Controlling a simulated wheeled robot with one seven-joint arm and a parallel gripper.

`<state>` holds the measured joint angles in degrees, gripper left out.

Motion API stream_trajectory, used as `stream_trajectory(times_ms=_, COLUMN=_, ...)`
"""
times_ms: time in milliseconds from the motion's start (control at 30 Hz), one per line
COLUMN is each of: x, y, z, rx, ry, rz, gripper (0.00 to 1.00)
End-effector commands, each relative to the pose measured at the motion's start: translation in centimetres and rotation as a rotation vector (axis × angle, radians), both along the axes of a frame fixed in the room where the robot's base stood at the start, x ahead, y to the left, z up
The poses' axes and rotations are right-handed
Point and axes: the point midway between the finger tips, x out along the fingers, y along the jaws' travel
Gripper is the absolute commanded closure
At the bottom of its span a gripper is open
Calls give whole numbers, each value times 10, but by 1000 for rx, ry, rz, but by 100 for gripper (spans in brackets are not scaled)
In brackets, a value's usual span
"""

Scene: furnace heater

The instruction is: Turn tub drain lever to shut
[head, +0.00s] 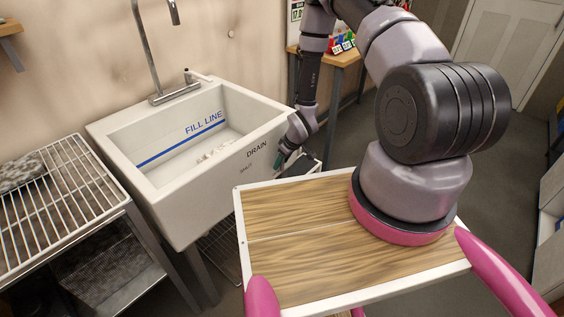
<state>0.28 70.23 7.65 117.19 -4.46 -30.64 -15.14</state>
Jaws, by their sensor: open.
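The white tub (240,185) stands against the wall at left, with a blue fill line inside. Its front face carries the word DRAIN (257,149) and, lower left of it, a smaller word that looks like SHUT (246,168). I cannot make out the drain lever; it is too small or hidden near my gripper. My gripper (280,158) is open, small and dark with a teal tip, close to the tub's front right side, just right of the DRAIN label. I cannot tell whether it touches the tub or lever.
A tall faucet (152,60) rises behind the tub. A wire rack table (55,195) stands left of it. A wooden table (340,57) with colourful items stands behind my arm. A framed wood-grain surface (300,265) fills the foreground. Open floor lies at right.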

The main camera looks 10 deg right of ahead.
Motion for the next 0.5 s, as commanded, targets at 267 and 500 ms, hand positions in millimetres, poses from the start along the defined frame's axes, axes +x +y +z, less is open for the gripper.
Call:
stream_trajectory(times_ms=267, x=0, y=0, z=0, rx=0, ry=0, rz=0, gripper=100)
stream_trajectory(times_ms=500, x=0, y=0, z=1, rx=0, ry=0, rz=0, gripper=100)
